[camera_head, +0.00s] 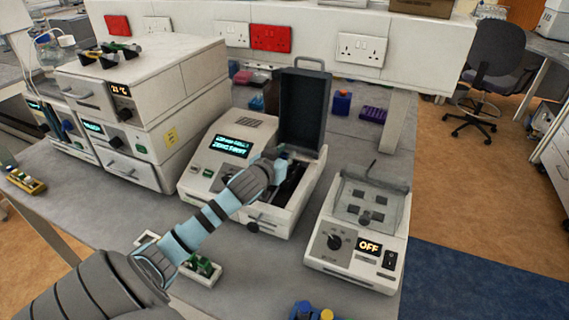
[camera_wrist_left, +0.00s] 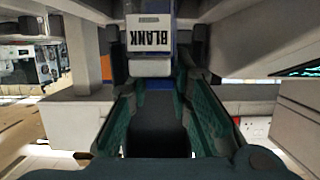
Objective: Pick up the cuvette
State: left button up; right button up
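A white piece with the upside-down word BLANK (camera_wrist_left: 149,38) shows in the left wrist view, just at the far end of my left gripper's fingers. I cannot tell whether it is the cuvette or its cap. My left gripper (camera_wrist_left: 157,88) has its two dark green fingers apart, with a dark gap between them. In the head view my left gripper (camera_head: 282,158) reaches into the open bay of a white instrument (camera_head: 212,157) with a lit screen. The arm hides part of the bay, and no cuvette shows clearly there. My right gripper is out of view.
The instrument's dark lid (camera_head: 304,108) stands upright behind the bay. A device reading OFF (camera_head: 340,240), with a clear cover, stands to the right. Stacked white units (camera_head: 150,85) stand at the left. A small rack with green parts (camera_head: 203,268) lies below my arm.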

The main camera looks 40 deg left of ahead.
aim_at(285, 154)
pick_arm(q)
grip_shut()
notch_tip(285, 154, up, 20)
jog(key=p, duration=0.2)
jog(key=shift+r, duration=0.1)
